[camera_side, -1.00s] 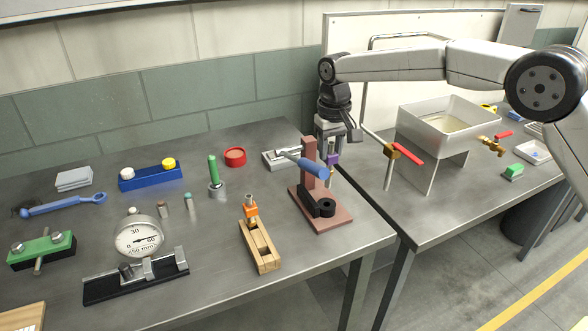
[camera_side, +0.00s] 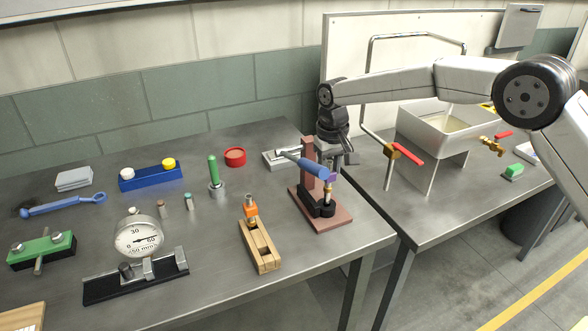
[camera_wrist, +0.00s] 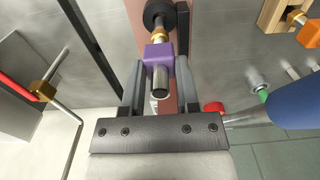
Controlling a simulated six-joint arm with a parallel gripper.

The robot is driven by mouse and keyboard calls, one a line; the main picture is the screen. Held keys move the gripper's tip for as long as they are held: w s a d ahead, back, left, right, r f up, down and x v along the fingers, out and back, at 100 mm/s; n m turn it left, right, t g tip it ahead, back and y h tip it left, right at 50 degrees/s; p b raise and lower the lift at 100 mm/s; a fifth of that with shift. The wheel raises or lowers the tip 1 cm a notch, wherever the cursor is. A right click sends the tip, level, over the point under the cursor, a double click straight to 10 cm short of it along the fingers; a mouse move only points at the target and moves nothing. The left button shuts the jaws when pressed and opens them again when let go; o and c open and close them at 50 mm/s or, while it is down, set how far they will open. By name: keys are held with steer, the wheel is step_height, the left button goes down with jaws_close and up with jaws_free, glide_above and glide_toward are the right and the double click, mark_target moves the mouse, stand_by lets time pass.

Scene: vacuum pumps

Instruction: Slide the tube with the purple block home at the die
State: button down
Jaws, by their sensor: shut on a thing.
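My gripper (camera_side: 333,170) is shut on the purple block (camera_wrist: 158,54) of the tube (camera_wrist: 160,82), with one finger on each side of it. The tube's open metal end points toward the wrist camera. Its brass part (camera_wrist: 158,34) is at the other end and meets or nearly meets the black die (camera_wrist: 157,12). In the side view, the brass part (camera_side: 327,196) is at the black die (camera_side: 310,206) on the brown base (camera_side: 335,219). The purple block (camera_side: 331,178) is partly hidden behind the blue handle. I cannot tell how deep the tube sits.
The press's blue lever handle (camera_side: 312,168) passes close to my gripper, beside the brown post (camera_side: 307,155). A wooden holder with an orange block (camera_side: 250,211) stands to the left. The tap with a red lever (camera_side: 405,157) and the sink (camera_side: 430,125) are to the right.

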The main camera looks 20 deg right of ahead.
mark_target(329, 178)
steer(key=shift+f, duration=0.2)
steer(key=shift+f, duration=1.1)
steer(key=shift+f, duration=0.4)
stand_by(0.5)
steer(key=shift+c, duration=1.3)
jaws_free()
steer(key=shift+r, duration=3.9)
